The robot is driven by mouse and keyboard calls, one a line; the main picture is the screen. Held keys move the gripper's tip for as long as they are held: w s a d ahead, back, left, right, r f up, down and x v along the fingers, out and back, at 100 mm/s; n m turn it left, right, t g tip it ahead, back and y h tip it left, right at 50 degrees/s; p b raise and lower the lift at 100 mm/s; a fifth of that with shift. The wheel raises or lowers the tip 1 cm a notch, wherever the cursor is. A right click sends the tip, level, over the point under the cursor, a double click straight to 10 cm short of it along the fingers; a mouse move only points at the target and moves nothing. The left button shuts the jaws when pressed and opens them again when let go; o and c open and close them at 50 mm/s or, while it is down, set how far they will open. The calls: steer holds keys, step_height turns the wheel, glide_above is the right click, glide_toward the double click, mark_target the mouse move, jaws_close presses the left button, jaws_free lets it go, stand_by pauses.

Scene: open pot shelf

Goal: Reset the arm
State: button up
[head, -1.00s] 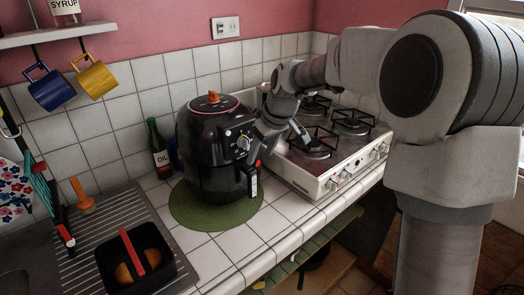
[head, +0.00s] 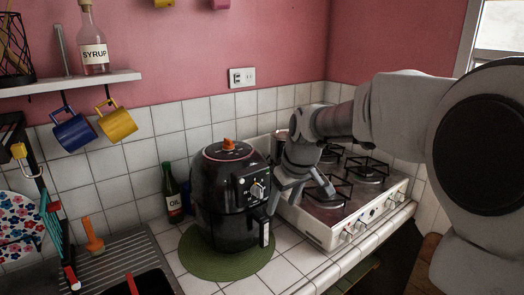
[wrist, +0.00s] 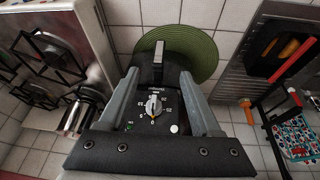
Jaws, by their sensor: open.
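My gripper (head: 301,200) is open and empty, just right of the black air fryer (head: 222,200) in the head view. In the wrist view my gripper (wrist: 159,74) has its two grey fingers spread apart. The air fryer's front, with its dial (wrist: 153,106), shows between them, and its handle (wrist: 159,50) shows beyond the fingertips. I cannot tell whether a finger touches the fryer. The fryer stands upright on a round green mat (head: 205,268), and its drawer looks closed.
A white gas stove (head: 325,233) stands right of the fryer, close under my arm. A dark oil bottle (head: 172,190) is behind left. A shelf (head: 70,84) holds a syrup bottle (head: 93,45), with blue (head: 73,130) and yellow (head: 117,122) mugs hanging below.

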steer(key=s+d+r+m+h, duration=0.1)
steer(key=s+d+m, duration=0.2)
steer(key=s, duration=1)
steer(key=s+d+r+m+t, duration=0.1)
steer(key=s+d+m, duration=0.2)
steer(key=s, duration=1.1)
steer(key=shift+d+t+h, duration=0.3)
steer(key=shift+d+h, duration=0.1)
steer(key=shift+d, duration=0.6)
